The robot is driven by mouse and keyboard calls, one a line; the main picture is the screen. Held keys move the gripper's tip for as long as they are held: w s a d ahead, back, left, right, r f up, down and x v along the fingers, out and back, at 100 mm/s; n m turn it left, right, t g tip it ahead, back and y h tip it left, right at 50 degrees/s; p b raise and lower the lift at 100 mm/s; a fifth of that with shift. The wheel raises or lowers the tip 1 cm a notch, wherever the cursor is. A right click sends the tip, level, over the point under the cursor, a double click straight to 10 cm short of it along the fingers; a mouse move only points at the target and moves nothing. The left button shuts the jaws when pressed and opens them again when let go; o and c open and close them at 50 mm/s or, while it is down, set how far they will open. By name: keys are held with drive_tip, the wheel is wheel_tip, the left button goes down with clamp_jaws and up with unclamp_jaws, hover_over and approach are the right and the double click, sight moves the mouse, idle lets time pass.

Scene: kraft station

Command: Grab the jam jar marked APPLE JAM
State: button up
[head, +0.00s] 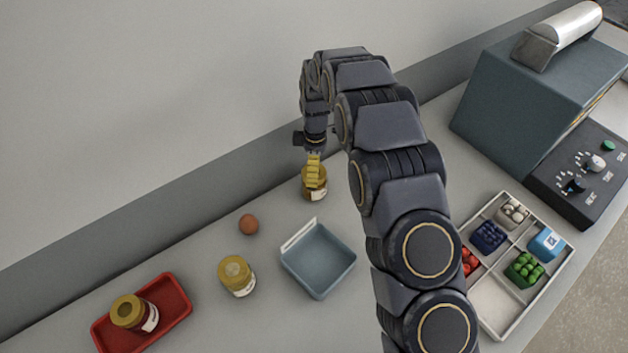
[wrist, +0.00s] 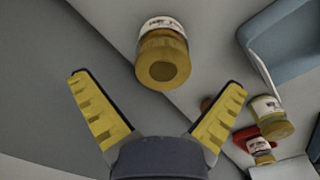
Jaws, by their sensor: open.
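Three jars with yellow lids and white labels are in the head view. One jar (head: 314,188) stands at the back, right below my gripper (head: 314,162). In the wrist view this jar (wrist: 163,62) is ahead of and between the spread fingers of my open gripper (wrist: 156,84), apart from them. A second jar (head: 237,275) stands left of the blue-grey bin; it also shows in the wrist view (wrist: 270,116). A third jar (head: 133,313), dark red inside, is in the red tray and shows in the wrist view (wrist: 258,147). I cannot read the labels surely.
A red tray (head: 178,293) is at lower left. A brown egg-like ball (head: 249,224) and an open blue-grey bin (head: 318,262) lie between. A white compartment tray (head: 494,302) with small goods and a large grey machine (head: 530,100) stand at right. A wall runs behind.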

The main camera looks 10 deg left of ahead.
drive_tip(key=f, duration=0.5)
drive_tip(key=shift+s+a+f, duration=0.1)
drive_tip(key=shift+s+f, duration=0.1)
drive_tip(key=shift+f, duration=0.05)
drive_tip(key=c, duration=1.1)
